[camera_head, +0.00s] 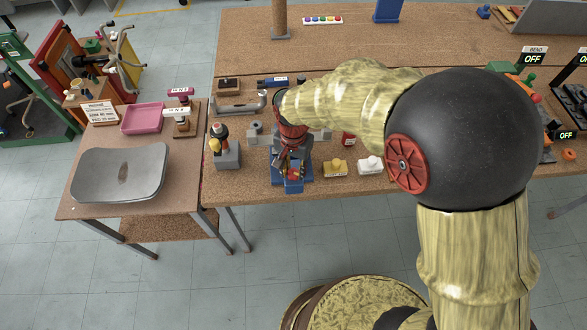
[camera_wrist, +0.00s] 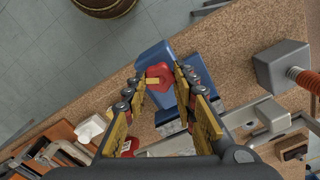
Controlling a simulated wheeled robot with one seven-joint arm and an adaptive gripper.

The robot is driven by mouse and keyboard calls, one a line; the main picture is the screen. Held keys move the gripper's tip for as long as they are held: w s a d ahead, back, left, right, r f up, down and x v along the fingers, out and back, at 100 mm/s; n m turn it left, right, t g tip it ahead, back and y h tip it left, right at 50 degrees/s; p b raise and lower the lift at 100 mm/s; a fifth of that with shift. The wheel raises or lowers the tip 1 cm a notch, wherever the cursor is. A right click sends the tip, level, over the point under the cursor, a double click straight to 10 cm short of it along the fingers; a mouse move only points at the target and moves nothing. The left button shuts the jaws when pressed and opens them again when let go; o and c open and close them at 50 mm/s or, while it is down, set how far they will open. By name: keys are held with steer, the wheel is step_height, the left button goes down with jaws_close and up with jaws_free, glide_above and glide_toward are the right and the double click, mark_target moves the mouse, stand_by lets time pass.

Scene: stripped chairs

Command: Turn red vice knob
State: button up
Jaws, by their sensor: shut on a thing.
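The red knob (camera_wrist: 158,72) sits on the blue vice (camera_wrist: 152,55) near the edge of the cork-topped bench. In the wrist view my gripper (camera_wrist: 160,82) has its two yellow-padded fingers on either side of the knob, shut on it. A small yellow piece shows across the knob. In the head view my gripper (camera_head: 292,164) points down over the blue vice (camera_head: 293,186), and only a little of the red knob (camera_head: 293,173) shows beneath the fingers. My arm hides part of the bench behind it.
Close by on the bench (camera_head: 250,184) stand a grey block with a yellow and red top (camera_head: 226,150), a yellow box (camera_head: 335,168) and a white box (camera_head: 370,164). A side table at left holds a grey seat panel (camera_head: 120,172) and a pink tray (camera_head: 142,118).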

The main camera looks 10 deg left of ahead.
mark_target(293, 172)
steer(key=shift+r+n+p, duration=0.1)
steer(key=shift+n+p, duration=0.65)
steer(key=shift+n, duration=2.05)
steer(key=o, duration=1.2)
steer(key=shift+c, duration=0.2)
step_height(293, 172, up, 12)
steer(key=shift+n, duration=0.3)
